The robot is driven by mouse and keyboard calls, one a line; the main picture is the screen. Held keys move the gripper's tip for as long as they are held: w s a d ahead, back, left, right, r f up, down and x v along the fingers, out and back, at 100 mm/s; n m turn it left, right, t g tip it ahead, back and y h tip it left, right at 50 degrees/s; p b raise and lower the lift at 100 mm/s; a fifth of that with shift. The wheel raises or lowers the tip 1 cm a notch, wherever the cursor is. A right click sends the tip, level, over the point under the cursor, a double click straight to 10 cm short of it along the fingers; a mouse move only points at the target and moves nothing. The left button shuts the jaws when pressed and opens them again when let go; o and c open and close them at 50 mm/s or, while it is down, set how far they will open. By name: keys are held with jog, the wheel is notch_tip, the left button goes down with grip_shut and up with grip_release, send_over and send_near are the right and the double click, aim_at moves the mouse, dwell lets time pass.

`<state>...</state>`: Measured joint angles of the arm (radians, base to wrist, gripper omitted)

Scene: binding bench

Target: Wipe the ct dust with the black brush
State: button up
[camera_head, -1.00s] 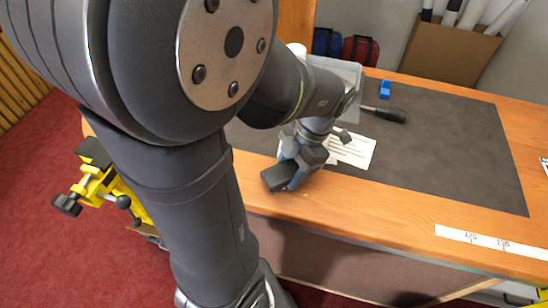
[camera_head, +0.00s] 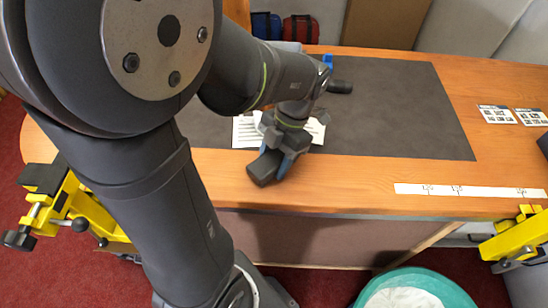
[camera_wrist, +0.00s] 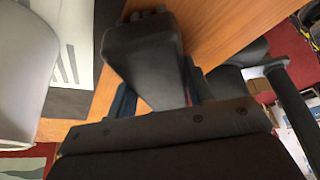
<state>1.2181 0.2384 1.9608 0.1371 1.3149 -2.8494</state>
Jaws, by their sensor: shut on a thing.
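My gripper (camera_head: 283,158) is shut on the black brush (camera_head: 263,168), a dark block with rounded edges. It is held low at the bench's front edge, in front of the dark mat and a white paper. In the wrist view the brush (camera_wrist: 143,60) sits between the blue fingers, over the wood. I cannot tell whether its underside touches the bench. I cannot make out any dust; some of the bench is hidden behind my arm and the brush.
The dark mat (camera_head: 400,110) covers much of the wooden bench (camera_head: 350,185). A printed white paper (camera_head: 246,132) lies beside my gripper. A black-handled tool (camera_head: 341,87) is behind. A white ruler strip (camera_head: 470,190) lies right. Yellow clamps (camera_head: 75,205) and a teal bin (camera_head: 415,288) stand in front.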

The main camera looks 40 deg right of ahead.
aim_at(223, 167)
jog(key=shift+w+a, duration=4.3)
jog(key=shift+a, duration=0.05)
notch_tip(223, 167, up, 8)
jog(key=shift+r, duration=0.2)
jog(key=shift+w, duration=0.1)
